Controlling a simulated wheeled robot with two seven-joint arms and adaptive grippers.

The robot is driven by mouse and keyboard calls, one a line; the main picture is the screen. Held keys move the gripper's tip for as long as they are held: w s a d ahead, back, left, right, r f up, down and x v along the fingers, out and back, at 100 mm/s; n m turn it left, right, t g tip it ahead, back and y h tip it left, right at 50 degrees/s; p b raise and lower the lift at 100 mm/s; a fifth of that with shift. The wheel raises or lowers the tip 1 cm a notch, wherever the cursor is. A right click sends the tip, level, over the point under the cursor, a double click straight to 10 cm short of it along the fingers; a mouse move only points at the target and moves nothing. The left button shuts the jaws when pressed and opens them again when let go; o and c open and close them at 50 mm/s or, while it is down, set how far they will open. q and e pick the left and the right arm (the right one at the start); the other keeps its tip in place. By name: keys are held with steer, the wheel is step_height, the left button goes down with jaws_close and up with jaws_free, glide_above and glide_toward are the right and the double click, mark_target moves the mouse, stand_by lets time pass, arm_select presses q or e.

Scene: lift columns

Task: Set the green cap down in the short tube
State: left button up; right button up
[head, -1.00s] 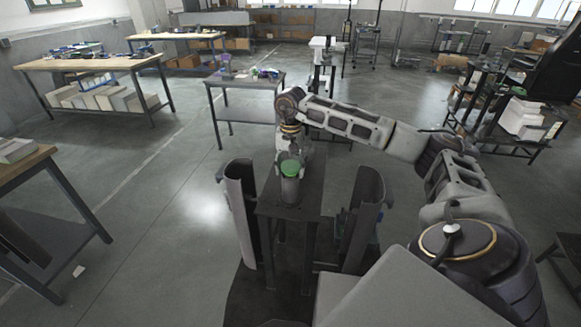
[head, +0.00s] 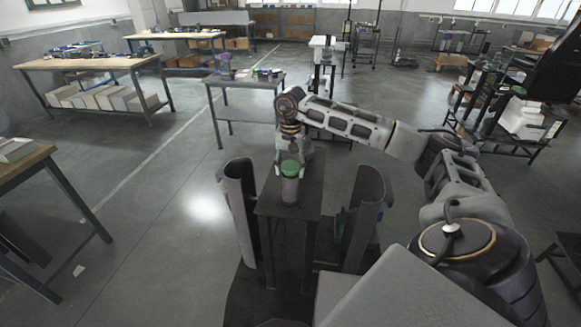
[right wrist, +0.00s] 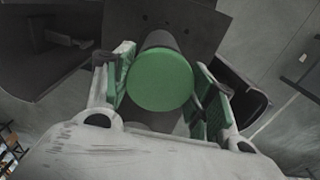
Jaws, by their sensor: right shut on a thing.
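The green cap (head: 290,168) is round and sits between the fingers of my right gripper (head: 289,163), which is shut on it. In the right wrist view the cap (right wrist: 160,80) lies between the green-padded fingers (right wrist: 163,88). The short grey tube (head: 290,190) stands upright on a small dark stand, directly below the cap. In the right wrist view part of the tube (right wrist: 163,40) shows behind the cap. The cap appears at the tube's mouth; I cannot tell whether it is seated or just above. My left gripper is not in view.
The narrow dark stand (head: 310,180) has free surface around the tube. Curved dark panels flank it on the left (head: 240,210) and right (head: 365,215). A small table (head: 245,80) with items stands behind. Workbenches lie farther left, with open floor between.

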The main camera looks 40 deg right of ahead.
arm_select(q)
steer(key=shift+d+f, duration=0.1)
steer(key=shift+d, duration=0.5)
arm_select(e)
steer(key=shift+f, duration=0.15)
